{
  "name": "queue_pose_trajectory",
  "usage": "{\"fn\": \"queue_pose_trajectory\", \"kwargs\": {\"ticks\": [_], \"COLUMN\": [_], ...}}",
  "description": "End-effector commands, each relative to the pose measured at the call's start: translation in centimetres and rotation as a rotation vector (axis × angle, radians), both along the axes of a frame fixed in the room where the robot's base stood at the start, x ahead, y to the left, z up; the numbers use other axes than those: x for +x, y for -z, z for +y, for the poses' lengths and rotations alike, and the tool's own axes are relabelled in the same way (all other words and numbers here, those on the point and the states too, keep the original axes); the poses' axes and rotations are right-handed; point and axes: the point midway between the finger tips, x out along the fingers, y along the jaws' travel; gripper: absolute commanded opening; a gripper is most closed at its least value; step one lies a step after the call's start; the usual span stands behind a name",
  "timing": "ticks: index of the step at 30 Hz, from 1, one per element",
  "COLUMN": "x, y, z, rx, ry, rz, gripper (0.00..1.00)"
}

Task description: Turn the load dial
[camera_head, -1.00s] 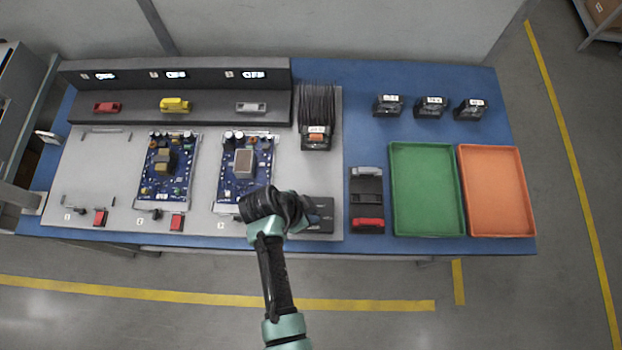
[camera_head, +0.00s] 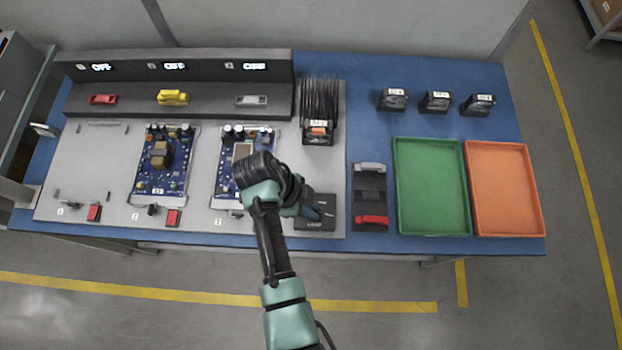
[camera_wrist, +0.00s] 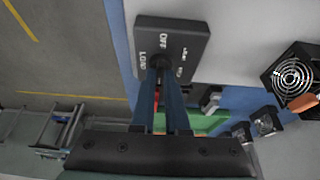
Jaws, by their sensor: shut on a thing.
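The load dial sits on a dark box (camera_head: 326,204) at the front edge of the grey board. In the wrist view the box (camera_wrist: 192,40) shows the words OFF and LOAD and more small lettering. My gripper (camera_head: 314,213) is at the box, with its wrist to the left of it. In the wrist view my gripper's two blue fingers (camera_wrist: 160,70) are close together on the dark dial knob (camera_wrist: 160,62), shut on it. The fingers hide most of the knob, so I cannot tell its exact setting.
Left of my gripper are two blue circuit boards (camera_head: 160,165) (camera_head: 228,185) and red buttons (camera_head: 173,218). A fan (camera_head: 318,132) stands behind the box. Right are a dark holder (camera_head: 369,195), a green tray (camera_head: 431,187) and an orange tray (camera_head: 505,190).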

Motion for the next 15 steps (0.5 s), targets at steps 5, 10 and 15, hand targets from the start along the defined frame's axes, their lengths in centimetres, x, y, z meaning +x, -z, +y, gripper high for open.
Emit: {"fn": "queue_pose_trajectory", "kwargs": {"ticks": [5, 10, 15], "x": [-0.06, -0.07, -0.05], "y": [0.08, 0.09, 0.06], "z": [0.11, 0.11, 0.07], "rx": [0.004, 0.004, 0.003], "ry": [0.003, 0.003, 0.001], "rz": [0.001, 0.001, 0.000], "gripper": [0.00, 0.18, 0.42]}}
